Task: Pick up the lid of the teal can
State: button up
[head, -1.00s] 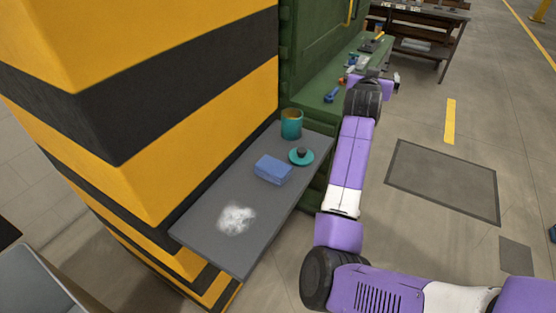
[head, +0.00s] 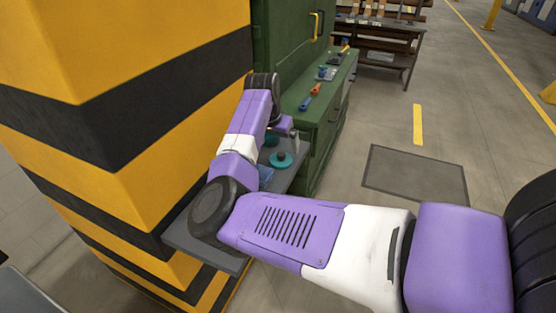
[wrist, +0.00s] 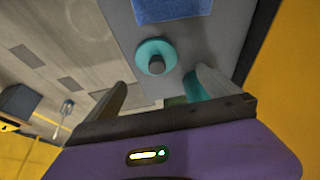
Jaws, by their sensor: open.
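The teal lid (head: 281,160) lies on the grey shelf (head: 295,183), a flat disc with a dark knob. It also shows in the wrist view (wrist: 148,47), knob facing the camera. The teal can (head: 271,140) stands beside it, partly hidden by my arm in the head view. In the wrist view the can (wrist: 190,88) is mostly behind my right-hand finger. My gripper (wrist: 160,80) is open and empty, its fingers apart. The lid lies beyond the fingertips, above the gap between them in the picture, not gripped.
A yellow-and-black striped pillar (head: 150,110) borders the shelf. A green cabinet (head: 325,115) with small tools stands behind. Floor at right is open.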

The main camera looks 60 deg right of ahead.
aim_at(281, 153)
jog(key=shift+s+a+p+x, duration=0.15)
jog(key=shift+p+x, duration=0.15)
jog(key=shift+x, duration=1.3)
jog(key=shift+s+a+p+x, duration=0.1)
jog(key=shift+p+x, duration=0.15)
jog(key=shift+x, duration=1.35)
jog(key=shift+f, duration=0.1)
jog(key=c, duration=1.3)
jog(key=shift+c, duration=0.2)
